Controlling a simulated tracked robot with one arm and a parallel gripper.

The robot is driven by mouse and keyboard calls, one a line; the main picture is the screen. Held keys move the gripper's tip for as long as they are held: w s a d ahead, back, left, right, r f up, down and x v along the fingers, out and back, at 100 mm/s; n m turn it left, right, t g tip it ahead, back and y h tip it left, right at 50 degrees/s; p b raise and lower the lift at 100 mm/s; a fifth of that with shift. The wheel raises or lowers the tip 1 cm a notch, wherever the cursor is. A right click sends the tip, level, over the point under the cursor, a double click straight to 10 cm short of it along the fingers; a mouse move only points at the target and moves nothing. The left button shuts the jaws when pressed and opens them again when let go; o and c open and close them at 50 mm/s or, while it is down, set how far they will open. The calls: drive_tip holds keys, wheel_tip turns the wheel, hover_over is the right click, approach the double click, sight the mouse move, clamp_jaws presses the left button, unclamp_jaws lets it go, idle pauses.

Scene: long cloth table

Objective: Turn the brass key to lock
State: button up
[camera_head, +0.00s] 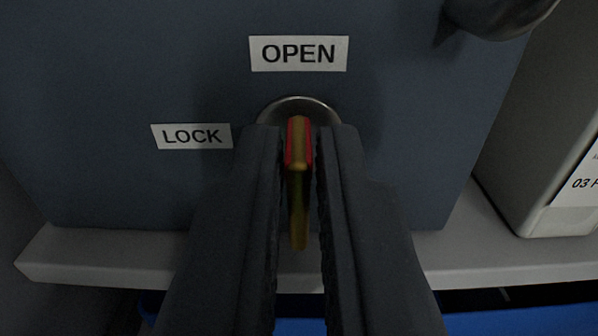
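The brass key (299,190) stands edge-on and upright in a round metal lock plate (300,103) on a dark blue-grey box face. It lines up below the "OPEN" label (299,53); the "LOCK" label (191,136) is to its left. Red shows along both sides of the key's upper part. My gripper (299,150) has one dark finger on each side of the key. Narrow gaps show between the fingers and the key, so it looks open around the key. The fingers hide the lower part of the lock plate.
A rounded dark knob or handle (498,12) sticks out at the upper right. A grey binder or box (545,150) stands at the right on the pale shelf (110,257). Something blue (520,318) is below the shelf.

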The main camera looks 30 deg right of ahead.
drive_tip(key=shift+s+d, duration=0.1)
drive_tip(key=shift+d, duration=0.2)
clamp_jaws()
drive_tip(key=shift+a, duration=0.2)
drive_tip(key=n, duration=0.3)
drive_tip(key=shift+a+n+p, duration=0.15)
drive_tip(key=shift+n+p, duration=0.15)
drive_tip(key=shift+p, duration=0.05)
drive_tip(key=n, duration=0.6)
drive_tip(key=shift+w+a+f, duration=0.15)
drive_tip(key=shift+w+f, duration=0.05)
drive_tip(key=shift+a+f+n+b, duration=0.15)
drive_tip(key=shift+n+b, duration=0.4)
drive_tip(key=shift+n, duration=0.85)
drive_tip(key=shift+d+f+n+b, duration=0.15)
drive_tip(key=shift+n+b, duration=0.35)
drive_tip(key=shift+n, duration=0.9)
drive_tip(key=shift+a+f+n+b, duration=0.15)
drive_tip(key=shift+n+b, duration=0.4)
drive_tip(key=shift+n, duration=0.85)
